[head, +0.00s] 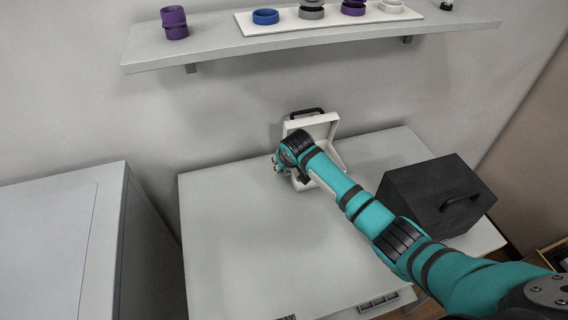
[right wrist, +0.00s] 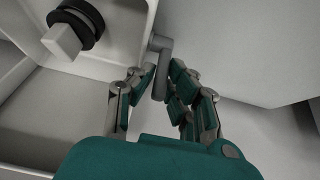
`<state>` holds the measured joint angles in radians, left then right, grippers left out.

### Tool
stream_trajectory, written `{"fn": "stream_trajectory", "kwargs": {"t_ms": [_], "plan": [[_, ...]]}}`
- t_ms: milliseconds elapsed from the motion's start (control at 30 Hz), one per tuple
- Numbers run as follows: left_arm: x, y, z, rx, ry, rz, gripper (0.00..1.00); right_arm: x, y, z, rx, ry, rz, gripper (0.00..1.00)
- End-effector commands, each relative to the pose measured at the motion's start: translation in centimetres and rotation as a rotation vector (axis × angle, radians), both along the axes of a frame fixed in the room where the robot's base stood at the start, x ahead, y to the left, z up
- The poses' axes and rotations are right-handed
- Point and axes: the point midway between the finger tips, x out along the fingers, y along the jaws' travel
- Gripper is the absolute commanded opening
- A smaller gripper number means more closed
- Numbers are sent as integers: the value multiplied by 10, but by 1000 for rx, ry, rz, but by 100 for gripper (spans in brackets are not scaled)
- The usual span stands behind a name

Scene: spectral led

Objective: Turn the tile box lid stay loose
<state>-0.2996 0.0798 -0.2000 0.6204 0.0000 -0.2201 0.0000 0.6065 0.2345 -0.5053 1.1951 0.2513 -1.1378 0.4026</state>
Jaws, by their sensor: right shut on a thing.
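The white tile box (head: 343,165) stands on the white table against the wall. Its lid (head: 322,127) is raised, with a black handle on top. My right arm reaches across it and hides much of the box. My right gripper (head: 280,163) is at the box's left side. In the right wrist view, my right gripper (right wrist: 164,88) is shut on a grey lever, the lid stay (right wrist: 161,62), at the side of the box. A black round part with a pale square block (right wrist: 72,28) shows to its left. My left gripper is not in view.
A dark box (head: 432,195) with a handle stands to the right of my arm. A wall shelf (head: 215,48) above holds purple, blue, grey and white round pieces, several on a white board (head: 262,27). A grey cabinet (head: 60,215) stands at left. The table's (head: 240,240) front left is clear.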

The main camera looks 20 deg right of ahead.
Motion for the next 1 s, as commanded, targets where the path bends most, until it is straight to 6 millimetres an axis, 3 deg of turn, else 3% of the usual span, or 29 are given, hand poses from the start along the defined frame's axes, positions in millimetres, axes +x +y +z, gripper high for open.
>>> {"fn": "stream_trajectory", "kwargs": {"t_ms": [33,67,100,233,633,1000], "plan": [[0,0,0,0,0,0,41,0,0,0,-1,-2,1,0],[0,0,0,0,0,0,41,0,0,0,-1,-2,1,16],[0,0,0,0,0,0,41,0,0,0,-1,-2,1,21],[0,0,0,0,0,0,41,0,0,0,0,-2,0,36],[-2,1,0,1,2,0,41,-5,0,9,1,-3,1,36],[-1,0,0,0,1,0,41,-42,1,70,1,-5,2,36]]}}
